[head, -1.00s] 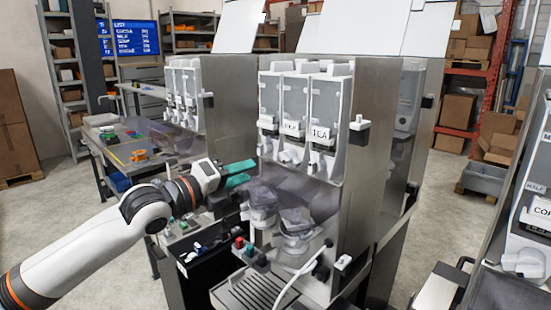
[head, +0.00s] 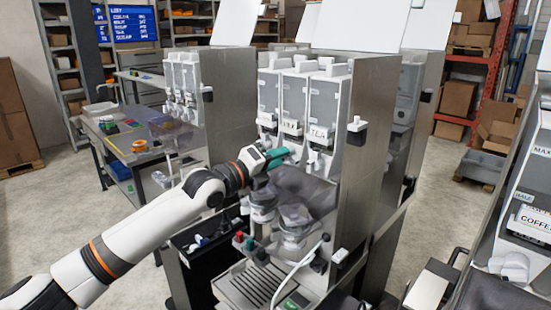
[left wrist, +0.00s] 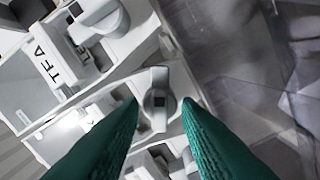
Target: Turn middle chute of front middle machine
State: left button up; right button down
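The front middle machine (head: 345,150) is a grey dispenser with three clear hoppers side by side. The right hopper carries the label TEA (head: 320,134), which also shows in the left wrist view (left wrist: 45,62). My left gripper (head: 281,156) is raised in front of the chutes and hides part of the middle one. In the left wrist view its two green fingers (left wrist: 160,112) are apart, one on each side of the grey knob of the middle chute (left wrist: 158,88). The knob's handle stands nearly upright in that view, with gaps to both fingers. I see no right gripper fingers.
Clear containers (head: 293,215) and a drip tray (head: 250,286) are below the gripper. A second machine (head: 190,85) stands behind left, with a worktable (head: 125,140). Another machine (head: 525,220) is close at right. A small green patch at the bottom edge is unclear.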

pick_arm(q)
grip_shut()
jog(key=shift+n, duration=0.3)
jog(key=n, duration=2.3)
jog(key=shift+f, duration=0.1)
dwell(0.5)
jog(key=shift+o, duration=0.7)
grip_release()
